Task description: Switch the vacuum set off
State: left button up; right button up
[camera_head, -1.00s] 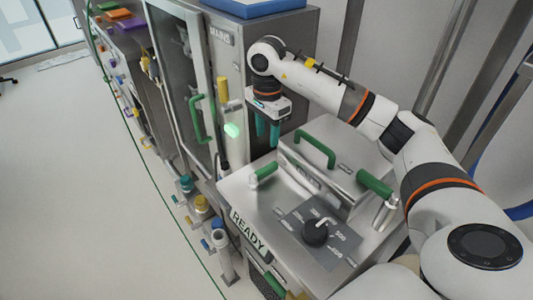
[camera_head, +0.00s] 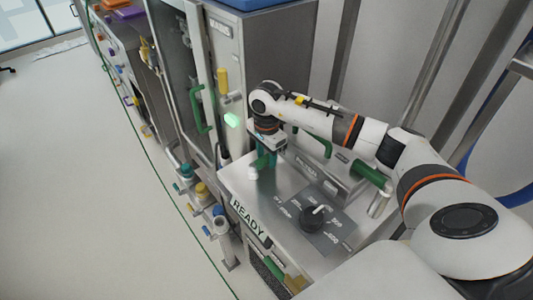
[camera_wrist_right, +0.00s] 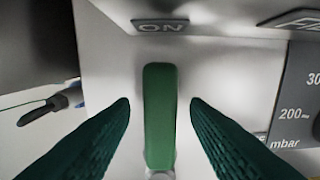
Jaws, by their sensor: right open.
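The vacuum set (camera_head: 240,185) is a steel box with a READY label on its front edge and a black knob (camera_head: 313,217) on a grey dial plate. In the right wrist view a green lever (camera_wrist_right: 160,125) points towards an ON label (camera_wrist_right: 160,25) on the pale panel. My right gripper (camera_wrist_right: 160,103) is open, with one dark green finger on each side of the lever and a gap on both sides. In the head view the right gripper (camera_head: 265,160) is over the box's back left corner and mostly hides the lever. My left gripper is not in view.
A steel cabinet (camera_head: 275,60) with a green door handle (camera_head: 199,110) stands behind the box. Coloured valves (camera_head: 202,190) line the cabinet's lower left.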

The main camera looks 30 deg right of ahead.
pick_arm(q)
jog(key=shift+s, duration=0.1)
pick_arm(e)
jog(key=shift+c, duration=0.3)
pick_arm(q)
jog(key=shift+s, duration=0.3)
pick_arm(e)
grip_shut()
